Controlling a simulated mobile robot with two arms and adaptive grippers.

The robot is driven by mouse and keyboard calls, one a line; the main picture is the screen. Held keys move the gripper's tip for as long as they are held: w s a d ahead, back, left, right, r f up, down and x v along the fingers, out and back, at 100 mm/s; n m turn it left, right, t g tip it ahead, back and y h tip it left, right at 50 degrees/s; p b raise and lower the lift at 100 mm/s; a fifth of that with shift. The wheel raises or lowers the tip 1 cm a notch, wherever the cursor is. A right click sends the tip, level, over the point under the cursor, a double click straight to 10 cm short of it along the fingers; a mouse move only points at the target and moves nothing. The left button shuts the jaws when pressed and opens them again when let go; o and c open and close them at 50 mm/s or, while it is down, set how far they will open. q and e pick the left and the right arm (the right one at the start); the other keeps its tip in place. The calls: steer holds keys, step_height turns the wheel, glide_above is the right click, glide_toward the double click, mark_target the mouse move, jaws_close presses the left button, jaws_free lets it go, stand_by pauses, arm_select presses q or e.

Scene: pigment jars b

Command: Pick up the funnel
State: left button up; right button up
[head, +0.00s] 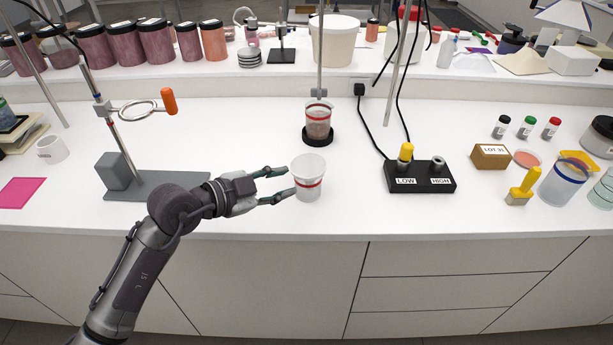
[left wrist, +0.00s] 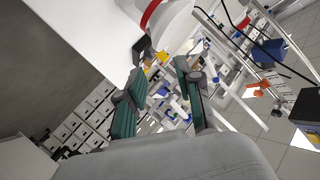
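A white, wide-mouthed tapered piece that looks like the funnel (head: 308,165) sits upright on the bench, seemingly in a clear cup with a red band (head: 309,190). Whether they are separate pieces is hard to tell. My left gripper (head: 288,182) is open just left of it, fingertips close to its side. I cannot tell whether they touch. In the left wrist view, my open fingers (left wrist: 160,80) have nothing between them, and the white piece's red band (left wrist: 150,14) shows beyond, cut off by the top edge. My right gripper is not in view.
A red-banded beaker (head: 318,122) stands on a black base behind. A ring stand (head: 140,185) with an empty ring is at left. A black LOW/HIGH box (head: 420,181) stands to the right. The bench's front edge is close; bare bench surrounds the white piece.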

mark_target(319, 175)
arm_select(q)
steer(key=x, duration=0.9)
steer(key=shift+f+p, duration=0.2)
steer(key=shift+p, duration=0.2)
steer(key=shift+c, duration=0.2)
jaws_close()
